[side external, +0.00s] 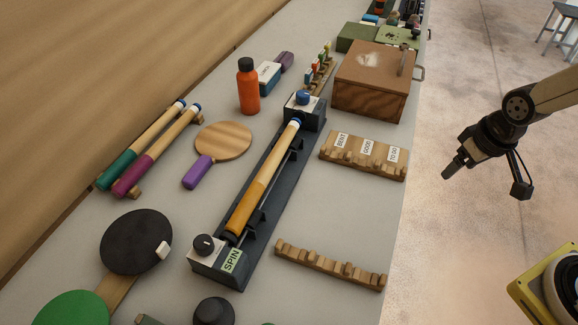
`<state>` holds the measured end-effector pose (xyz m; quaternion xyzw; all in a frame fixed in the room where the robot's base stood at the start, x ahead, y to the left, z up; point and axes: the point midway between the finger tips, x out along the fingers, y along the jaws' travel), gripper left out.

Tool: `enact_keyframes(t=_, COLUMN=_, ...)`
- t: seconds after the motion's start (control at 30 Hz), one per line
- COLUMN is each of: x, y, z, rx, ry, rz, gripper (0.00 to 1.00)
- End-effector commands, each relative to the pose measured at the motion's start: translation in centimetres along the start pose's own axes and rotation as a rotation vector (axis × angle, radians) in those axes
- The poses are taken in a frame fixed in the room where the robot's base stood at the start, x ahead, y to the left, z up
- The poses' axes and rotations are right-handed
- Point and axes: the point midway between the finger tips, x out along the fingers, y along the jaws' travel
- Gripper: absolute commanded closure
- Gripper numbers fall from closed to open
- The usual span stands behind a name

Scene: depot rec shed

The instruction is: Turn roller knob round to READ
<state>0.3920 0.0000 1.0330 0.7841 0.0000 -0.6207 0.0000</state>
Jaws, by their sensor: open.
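The roller knob (203,243) is a round black knob with a small pale mark. It sits on a light-topped end block of the long dark roller stand (262,240). A green label reading SPIN (231,261) is beside the knob; I see no READ label. A wooden cue shaft (262,180) lies along the stand, its far end near a blue-knobbed block (303,100). My gripper (485,180) is open and empty. It hangs off to the right, past the bench edge and well away from the knob.
A wooden box (372,85) stands behind.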

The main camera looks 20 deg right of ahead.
Motion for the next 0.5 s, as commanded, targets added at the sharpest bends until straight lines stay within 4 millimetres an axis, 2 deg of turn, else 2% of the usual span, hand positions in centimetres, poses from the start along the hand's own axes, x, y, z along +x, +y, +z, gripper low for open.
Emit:
enact_keyframes(t=0.27, x=0.0, y=-0.9, z=-1.1, rx=-0.044, ry=0.001, rz=-0.011, gripper=0.15)
enact_keyframes(t=0.37, x=0.1, y=-2.2, z=-2.5, rx=-0.107, ry=0.004, rz=-0.026, gripper=0.15)
enact_keyframes(t=0.5, x=0.3, y=-5.3, z=-5.2, rx=-0.244, ry=0.007, rz=-0.059, gripper=0.15)
